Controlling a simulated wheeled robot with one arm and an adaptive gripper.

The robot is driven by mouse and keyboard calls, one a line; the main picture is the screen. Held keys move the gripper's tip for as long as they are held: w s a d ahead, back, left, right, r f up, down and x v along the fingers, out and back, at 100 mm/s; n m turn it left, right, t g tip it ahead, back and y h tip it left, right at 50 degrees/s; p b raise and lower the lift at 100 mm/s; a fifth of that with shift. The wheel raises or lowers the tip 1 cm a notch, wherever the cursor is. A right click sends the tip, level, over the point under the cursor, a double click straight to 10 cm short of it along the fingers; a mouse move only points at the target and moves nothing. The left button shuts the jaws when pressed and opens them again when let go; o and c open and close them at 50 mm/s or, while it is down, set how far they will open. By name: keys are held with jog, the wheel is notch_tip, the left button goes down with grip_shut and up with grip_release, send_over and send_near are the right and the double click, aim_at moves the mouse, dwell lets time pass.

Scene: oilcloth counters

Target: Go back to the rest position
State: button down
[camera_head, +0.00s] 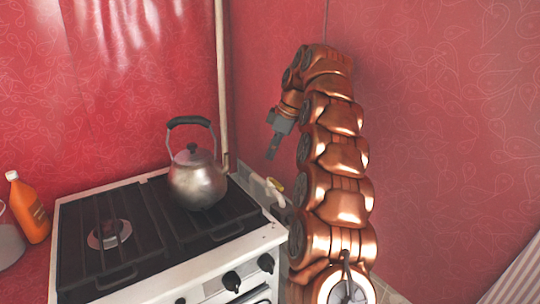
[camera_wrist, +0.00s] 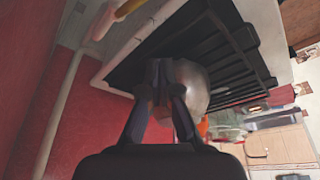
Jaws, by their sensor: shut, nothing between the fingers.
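My gripper (camera_head: 272,150) hangs at the end of my copper-coloured arm, fingers pointing down, to the right of the stove and beside the kettle's right side. It is shut and empty. In the wrist view my gripper (camera_wrist: 166,75) shows as two dark fingers meeting at their tips, in front of the kettle (camera_wrist: 194,88). The silver kettle (camera_head: 197,184) with a black handle stands upright on the back right part of the stove's black grate. My gripper is apart from it in the head view.
The white stove (camera_head: 205,263) has black knobs on its front. An orange bottle (camera_head: 29,208) with a white cap stands left of the stove, beside a partly visible glass-like container (camera_head: 8,240). A pale pipe (camera_head: 222,80) runs up the red wall. A yellow-tipped object (camera_head: 275,186) lies near my arm.

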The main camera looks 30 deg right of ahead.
jog(key=shift+r, duration=0.1)
dwell(0.7)
jog(key=s+a+r+m+g+p, duration=0.1)
jog(key=s+a+r+m+p, duration=0.15)
jog(key=s+a, duration=0.6)
jog(key=s+a+r+m+g+p, duration=0.15)
jog(key=s+a+p, duration=0.25)
jog(key=s+a, duration=0.45)
jog(key=s+f+m+g+h+p, duration=0.1)
jog(key=s+f+m+p, duration=0.1)
jog(key=s, duration=1.1)
jog(key=s+f+m+h+p, duration=0.2)
jog(key=s+f+m, duration=0.2)
jog(key=s, duration=1)
jog(key=shift+s+d+f+m+g+p, duration=0.3)
jog(key=shift+f+m+g+p, duration=0.1)
jog(key=shift+f, duration=0.5)
